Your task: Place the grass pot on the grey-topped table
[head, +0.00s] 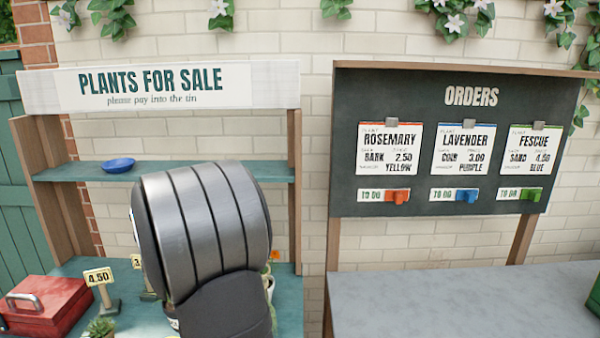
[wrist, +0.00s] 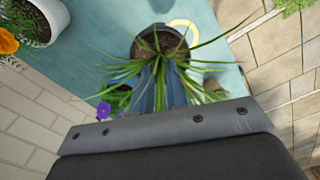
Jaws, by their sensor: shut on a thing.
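The grass pot (wrist: 160,42) shows in the wrist view as a dark round pot of brown soil with long thin green leaves. My gripper (wrist: 160,88) is shut on it; leaves partly cover the fingers. The pot is over the teal surface (wrist: 105,45); I cannot tell whether it touches it. In the head view my dark arm hides the gripper and pot. The grey-topped table (head: 460,300) is at the lower right of the head view, and its visible top is mostly bare.
The teal stall has a shelf (head: 230,172) with a blue dish (head: 118,165). A red box (head: 45,305) and price sign (head: 100,285) are at lower left. The orders board (head: 450,140) stands behind the grey table. A white pot (wrist: 35,20) is near the grass pot.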

